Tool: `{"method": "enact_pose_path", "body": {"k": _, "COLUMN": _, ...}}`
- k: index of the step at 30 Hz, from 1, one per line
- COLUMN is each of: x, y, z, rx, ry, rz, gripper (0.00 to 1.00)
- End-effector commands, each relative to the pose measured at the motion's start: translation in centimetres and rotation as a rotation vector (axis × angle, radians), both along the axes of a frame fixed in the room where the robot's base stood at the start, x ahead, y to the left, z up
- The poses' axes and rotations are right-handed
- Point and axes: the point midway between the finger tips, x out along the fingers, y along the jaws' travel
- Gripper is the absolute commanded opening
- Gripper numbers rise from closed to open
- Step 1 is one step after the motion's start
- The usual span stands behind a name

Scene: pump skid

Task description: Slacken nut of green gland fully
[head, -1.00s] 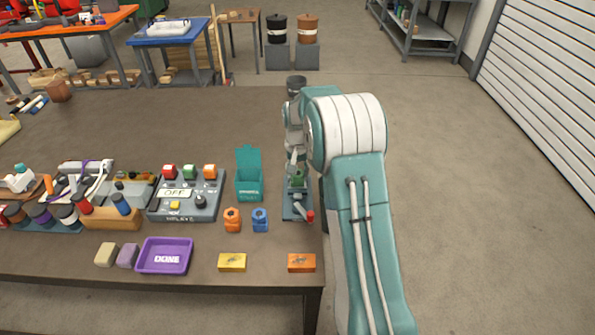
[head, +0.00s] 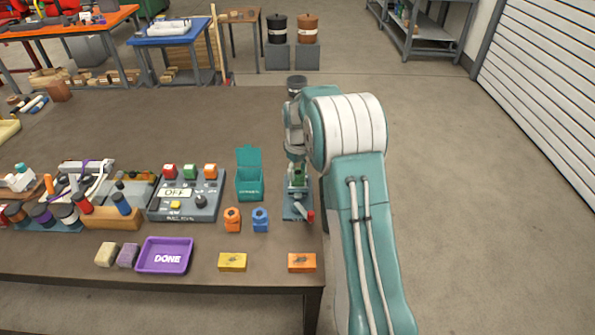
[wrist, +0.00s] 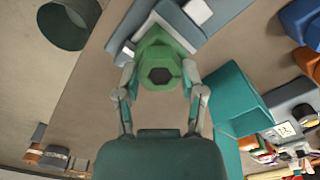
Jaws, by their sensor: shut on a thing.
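The green gland (head: 298,175) stands on a blue-grey base (head: 298,211) near the table's right edge in the head view, partly hidden by my gripper. In the wrist view the green gland nut (wrist: 162,74) shows from above as a hexagon with a dark hole in its middle. My gripper (wrist: 160,80) has one finger on each side of the nut and is shut on it. In the head view my gripper (head: 297,170) points down over the gland and its fingers are small.
A red-tipped lever (head: 310,216) sticks out from the base. An open teal box (head: 249,182), an orange gland (head: 232,220) and a blue gland (head: 260,220) stand to the left. A control box (head: 187,195) and purple DONE tray (head: 165,256) are farther left.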

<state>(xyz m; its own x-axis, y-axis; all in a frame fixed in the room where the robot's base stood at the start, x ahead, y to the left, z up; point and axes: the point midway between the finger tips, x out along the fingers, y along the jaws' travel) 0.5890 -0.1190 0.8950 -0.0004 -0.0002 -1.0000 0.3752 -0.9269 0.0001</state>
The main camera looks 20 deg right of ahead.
Motion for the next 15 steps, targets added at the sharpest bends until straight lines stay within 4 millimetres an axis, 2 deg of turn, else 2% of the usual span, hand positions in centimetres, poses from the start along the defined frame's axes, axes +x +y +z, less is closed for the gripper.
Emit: {"method": "enact_pose_path", "body": {"k": 15, "x": -0.11, "y": -0.02, "z": -0.22, "rx": 0.001, "ry": 0.005, "rz": 0.479, "gripper": 0.04}}
